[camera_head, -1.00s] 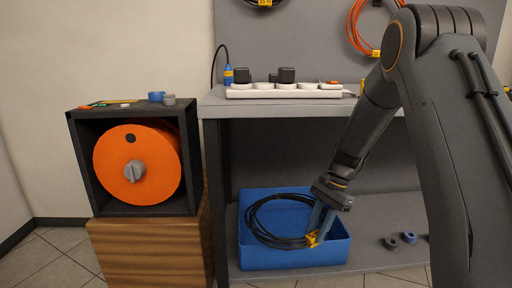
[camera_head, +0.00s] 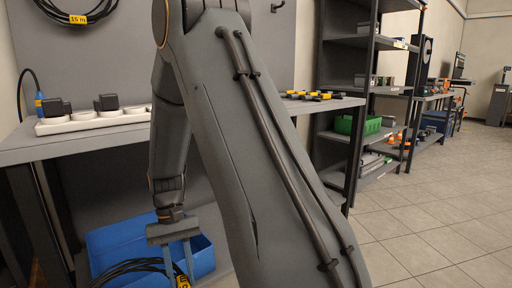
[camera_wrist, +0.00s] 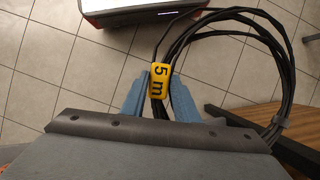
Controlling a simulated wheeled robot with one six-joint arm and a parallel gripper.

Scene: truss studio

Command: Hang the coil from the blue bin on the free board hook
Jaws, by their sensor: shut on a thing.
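My gripper (camera_head: 180,262) is shut on the black cable coil (camera_head: 130,268) at its yellow tag, at the bottom of the head view. In the wrist view the blue fingers (camera_wrist: 158,90) pinch the coil (camera_wrist: 235,25) beside the yellow "5 m" tag (camera_wrist: 158,78), and its loops spread to the right. The blue bin (camera_head: 115,240) is behind the coil in the head view; its lower part is cut off. The wrist view shows tiled floor behind the coil and no bin. A small dark hook (camera_head: 277,7) is at the board's upper right.
A black "15 m" coil (camera_head: 90,14) hangs at the board's upper left. The worktop bears a white power strip (camera_head: 90,120) and yellow-black items (camera_head: 310,95). Dark shelving (camera_head: 365,100) stands to the right, with open floor (camera_head: 430,220) in front. My arm hides the board's middle.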

